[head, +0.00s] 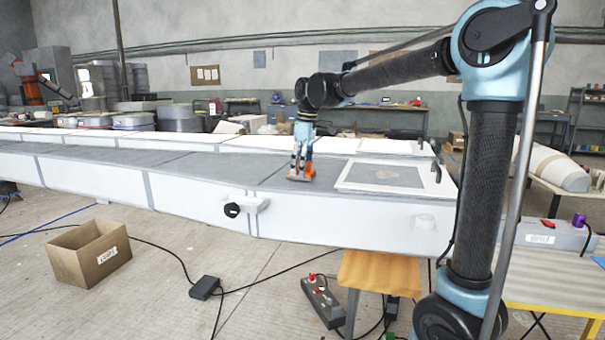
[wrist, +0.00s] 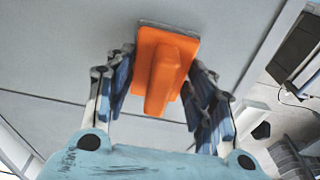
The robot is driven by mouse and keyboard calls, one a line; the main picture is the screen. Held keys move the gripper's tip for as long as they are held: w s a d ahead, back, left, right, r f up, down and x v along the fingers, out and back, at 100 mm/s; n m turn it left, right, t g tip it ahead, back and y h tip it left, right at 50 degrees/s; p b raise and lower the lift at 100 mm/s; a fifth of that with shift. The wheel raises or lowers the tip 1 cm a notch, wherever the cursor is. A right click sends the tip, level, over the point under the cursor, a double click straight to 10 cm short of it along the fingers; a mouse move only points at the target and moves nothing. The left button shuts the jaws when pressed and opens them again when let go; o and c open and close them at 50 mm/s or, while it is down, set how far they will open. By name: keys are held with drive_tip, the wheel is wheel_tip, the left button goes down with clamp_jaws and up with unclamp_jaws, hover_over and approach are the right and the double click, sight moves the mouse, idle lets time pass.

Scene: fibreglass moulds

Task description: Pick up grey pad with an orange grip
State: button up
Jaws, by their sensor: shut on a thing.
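The pad with an orange grip (wrist: 160,70) is in the middle of the wrist view, between the two fingers of my gripper (wrist: 158,90). A thin grey edge of the pad shows along its far side. In the head view the orange grip (head: 302,172) shows at the end of my arm, at the grey top of the long white mould (head: 240,178). My gripper (head: 302,160) points down there and is shut on the grip. I cannot tell whether the pad touches the surface or is just above it.
A white-framed panel with a grey centre (head: 393,176) lies on the mould to the right of my gripper. A dark clamp (head: 437,171) stands at its right end. A cardboard box (head: 90,252), cables and a wooden stool (head: 378,272) are in front. The mould top to the left is clear.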

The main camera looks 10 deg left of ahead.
wheel_tip(320, 180, up, 10)
idle(0.6)
drive_tip(key=shift+o, duration=0.7)
